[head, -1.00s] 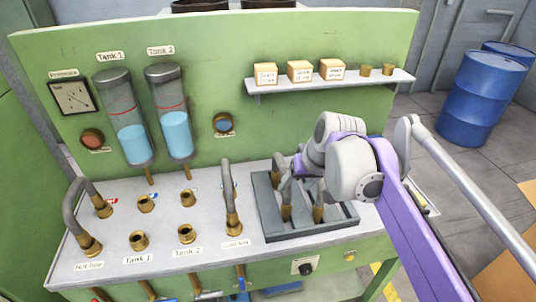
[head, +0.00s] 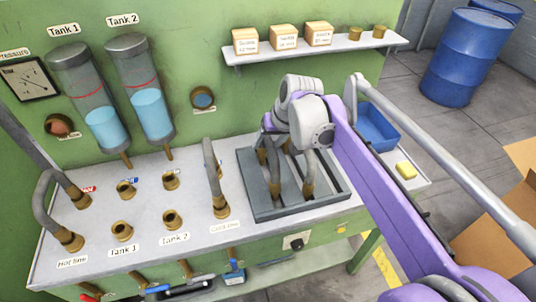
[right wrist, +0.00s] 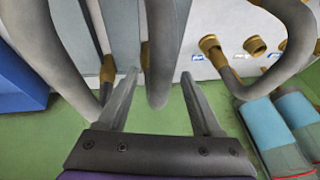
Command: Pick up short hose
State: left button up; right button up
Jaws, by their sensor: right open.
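The grey hoses with brass ends stand as arches in a dark grey tray (head: 262,208) on the bench. One curved hose (right wrist: 160,45) hangs between the fingers of my right gripper (right wrist: 160,74) in the right wrist view, with clear gaps on both sides. A second, larger hose (right wrist: 62,60) is left of the left finger there. I cannot tell for sure which is the short hose. My right gripper is open and above the back of the tray; its fingers are mostly hidden in the head view. My left gripper is not in view.
Hoses are fitted to the hot line (head: 47,207) and cold line (head: 212,170). Brass ports (head: 122,231) stand between them. The green panel with the tanks (head: 152,100) and a shelf (head: 300,52) rise behind. A blue bin (head: 378,125) is right of the tray.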

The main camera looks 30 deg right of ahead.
jog(key=x, duration=0.3)
jog(key=shift+f, duration=0.1)
grip_shut()
dwell(0.4)
